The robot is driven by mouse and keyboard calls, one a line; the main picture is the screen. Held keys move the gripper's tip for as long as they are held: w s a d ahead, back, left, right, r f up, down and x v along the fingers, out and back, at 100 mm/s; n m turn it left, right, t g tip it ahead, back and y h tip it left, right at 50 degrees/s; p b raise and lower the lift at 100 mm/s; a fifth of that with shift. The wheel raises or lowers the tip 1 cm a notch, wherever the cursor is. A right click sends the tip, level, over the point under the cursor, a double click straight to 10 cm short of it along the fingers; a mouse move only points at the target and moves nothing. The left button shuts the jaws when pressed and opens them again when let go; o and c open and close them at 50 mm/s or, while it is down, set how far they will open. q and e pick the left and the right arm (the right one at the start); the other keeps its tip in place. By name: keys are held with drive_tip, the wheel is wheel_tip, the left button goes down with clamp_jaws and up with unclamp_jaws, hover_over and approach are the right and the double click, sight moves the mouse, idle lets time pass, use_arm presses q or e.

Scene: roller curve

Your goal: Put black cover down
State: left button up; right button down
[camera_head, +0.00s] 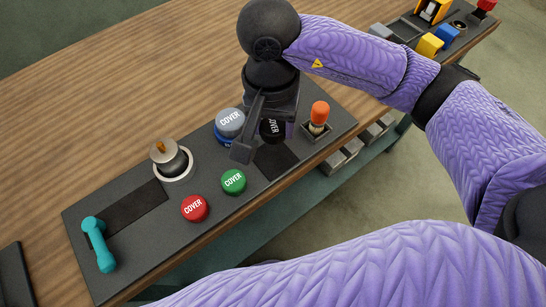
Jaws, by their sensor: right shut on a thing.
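The black cover (272,129), marked COVER, is at my right gripper (262,137), at the right part of the dark grey board (225,200). The gripper points down and is shut on the black cover; its fingers and wrist hide part of it. A blacker rectangular patch (276,161) on the board lies just in front of the cover. I cannot tell whether the cover touches the board. My left gripper is not in view.
Around the gripper are a grey cover (229,121) on a blue piece, a green cover (233,181), a red cover (194,208), an orange-topped part (319,115), a metal knob (168,156) and a teal handle (98,245). Bare wooden table (110,110) lies behind the board.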

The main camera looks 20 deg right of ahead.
sight(274, 159)
wheel_tip(274, 159, down, 8)
drive_tip(key=shift+b, duration=0.8)
drive_tip(key=shift+f, duration=0.15)
drive_tip(key=shift+c, duration=1.8)
unclamp_jaws()
drive_tip(key=shift+o, duration=1.4)
drive_tip(key=shift+r, duration=0.4)
wheel_tip(274, 159, up, 12)
drive_tip(key=p, duration=0.3)
drive_tip(key=shift+w+a+f, duration=0.1)
drive_tip(key=shift+f, duration=0.05)
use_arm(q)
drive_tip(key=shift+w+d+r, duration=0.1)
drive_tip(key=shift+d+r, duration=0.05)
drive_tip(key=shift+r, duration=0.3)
